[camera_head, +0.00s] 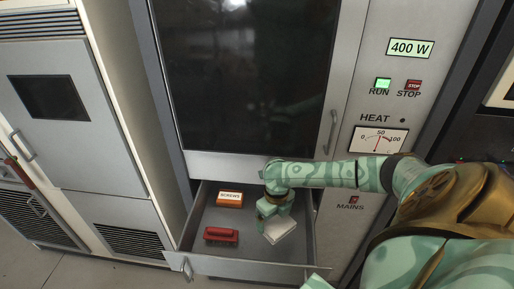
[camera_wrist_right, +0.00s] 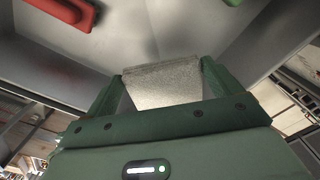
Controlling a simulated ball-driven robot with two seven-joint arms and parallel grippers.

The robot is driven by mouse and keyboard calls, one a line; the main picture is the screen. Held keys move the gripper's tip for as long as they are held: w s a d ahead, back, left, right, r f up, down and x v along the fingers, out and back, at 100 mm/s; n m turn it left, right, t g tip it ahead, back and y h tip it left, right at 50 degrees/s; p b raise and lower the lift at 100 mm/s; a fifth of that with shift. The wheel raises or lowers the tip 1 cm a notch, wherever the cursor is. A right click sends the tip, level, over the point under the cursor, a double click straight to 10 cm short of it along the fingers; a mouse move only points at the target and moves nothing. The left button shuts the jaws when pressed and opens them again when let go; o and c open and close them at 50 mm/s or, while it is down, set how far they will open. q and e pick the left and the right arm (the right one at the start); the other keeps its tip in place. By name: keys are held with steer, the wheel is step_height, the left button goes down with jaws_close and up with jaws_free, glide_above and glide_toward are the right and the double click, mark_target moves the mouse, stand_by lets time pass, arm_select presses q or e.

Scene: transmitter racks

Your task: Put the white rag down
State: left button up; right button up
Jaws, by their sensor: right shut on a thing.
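The white rag (camera_head: 281,231) is in my right gripper (camera_head: 268,212), inside the open drawer (camera_head: 255,268) near its right side. In the right wrist view the rag (camera_wrist_right: 163,84) shows as a pale grey piece between the two green fingers of the gripper (camera_wrist_right: 160,78). The fingers are shut on it. I cannot tell whether the rag touches the drawer floor. My left gripper is not clearly seen; only a small pale green part of my body shows at the bottom edge of the head view.
The drawer also holds an orange box marked SCREWS (camera_head: 230,198) and a red object with a handle (camera_head: 221,235) on its left side. The cabinet's dark window (camera_head: 245,75) is above. Drawer floor between is clear.

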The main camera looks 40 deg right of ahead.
step_height(320, 180, down, 9)
steer(key=shift+f+b, duration=0.1)
steer(key=shift+b, duration=0.95)
steer(key=shift+s+f, duration=0.1)
steer(key=shift+f, duration=0.05)
steer(key=o, duration=0.6)
step_height(320, 180, up, 12)
steer(key=p, duration=0.3)
